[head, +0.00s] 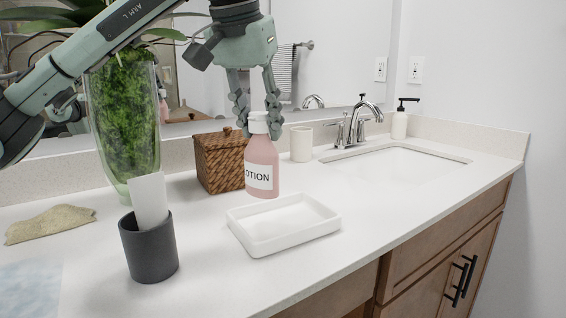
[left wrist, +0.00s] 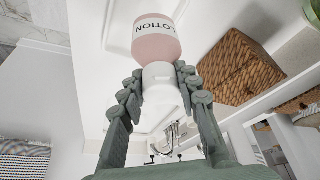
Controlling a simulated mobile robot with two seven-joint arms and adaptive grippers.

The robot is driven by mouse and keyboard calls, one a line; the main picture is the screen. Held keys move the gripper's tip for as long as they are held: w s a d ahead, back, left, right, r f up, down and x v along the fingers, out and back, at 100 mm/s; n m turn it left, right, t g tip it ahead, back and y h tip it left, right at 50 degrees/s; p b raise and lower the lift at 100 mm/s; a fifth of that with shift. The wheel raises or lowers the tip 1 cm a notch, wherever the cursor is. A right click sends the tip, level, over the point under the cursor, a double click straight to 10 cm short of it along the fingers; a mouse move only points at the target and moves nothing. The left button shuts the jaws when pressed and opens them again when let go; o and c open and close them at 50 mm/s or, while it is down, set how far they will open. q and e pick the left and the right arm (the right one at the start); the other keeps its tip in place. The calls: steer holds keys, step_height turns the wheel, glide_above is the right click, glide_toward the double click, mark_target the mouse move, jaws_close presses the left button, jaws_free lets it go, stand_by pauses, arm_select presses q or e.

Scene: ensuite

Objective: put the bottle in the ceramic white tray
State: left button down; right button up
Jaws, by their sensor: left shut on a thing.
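The pink lotion bottle (head: 262,166) with a white cap stands upright just behind the ceramic white tray (head: 247,239). My left gripper (head: 258,122) comes down from above and is shut on the bottle's white cap. In the left wrist view the bottle (left wrist: 156,45) shows with its cap between the two fingers of the left gripper (left wrist: 160,82). The white tray is empty. Whether the bottle's base touches the counter is hard to tell. My right gripper is not in view.
A woven box (head: 218,160) stands close left of the bottle, and a white cup (head: 301,144) to its right. A dark grey cup (head: 148,246) stands left of the tray. A tall glass vase (head: 124,125) is at the back left. The sink (head: 398,161) lies at right.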

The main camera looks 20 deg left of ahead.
arm_select(q)
steer(key=w+d+f, duration=0.2)
steer(key=d+f, duration=0.1)
steer(key=f, duration=0.3)
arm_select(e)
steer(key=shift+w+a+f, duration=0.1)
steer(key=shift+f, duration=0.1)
arm_select(q)
steer(key=shift+w+d+f, duration=0.1)
steer(key=shift+f, duration=0.15)
steer(key=c, duration=1.4)
jaws_free()
steer(key=shift+c, duration=0.2)
steer(key=o, duration=0.3)
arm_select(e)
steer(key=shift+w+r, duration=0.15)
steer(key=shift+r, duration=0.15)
